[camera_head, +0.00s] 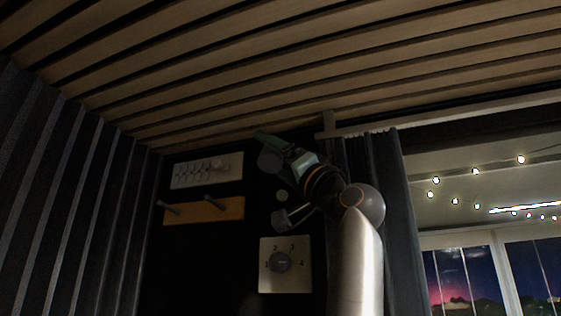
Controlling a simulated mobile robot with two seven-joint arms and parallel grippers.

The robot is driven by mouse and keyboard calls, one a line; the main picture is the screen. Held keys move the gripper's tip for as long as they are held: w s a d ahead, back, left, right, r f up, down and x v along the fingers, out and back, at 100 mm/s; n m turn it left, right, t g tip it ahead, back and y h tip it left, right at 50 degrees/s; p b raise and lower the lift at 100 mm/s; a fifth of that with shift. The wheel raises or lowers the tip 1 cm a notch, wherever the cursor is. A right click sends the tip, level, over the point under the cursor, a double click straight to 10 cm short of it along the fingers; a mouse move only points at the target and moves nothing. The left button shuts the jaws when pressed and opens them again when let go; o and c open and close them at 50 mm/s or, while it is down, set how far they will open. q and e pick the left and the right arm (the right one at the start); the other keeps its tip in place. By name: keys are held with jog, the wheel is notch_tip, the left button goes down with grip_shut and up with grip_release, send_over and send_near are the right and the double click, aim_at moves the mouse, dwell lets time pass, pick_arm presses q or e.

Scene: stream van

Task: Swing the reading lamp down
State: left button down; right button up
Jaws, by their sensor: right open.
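The reading lamp seems to be the small pale grey fitting (280,219) on the dark wall panel, with a thin stem running right towards my arm. My wrist partly hides it, so I cannot tell its full shape or its angle. My right gripper (264,151) is open, above the fitting and slightly left of it, near the top of the dark panel. Its jaws point up and left. I cannot see anything between them, and it looks apart from the fitting. My left gripper is not in view.
A pale switch panel (206,170) is at the upper left of the wall. Below it is a yellow board (203,210) with two dark pegs. A numbered dial plate (301,279) sits lower down. A dark curtain (397,200) hangs at right. The slatted ceiling (230,65) is overhead.

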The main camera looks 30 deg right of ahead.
jog(key=b+v, duration=0.6)
jog(key=v, duration=0.6)
jog(key=shift+s, duration=0.2)
jog(key=shift+f, duration=0.1)
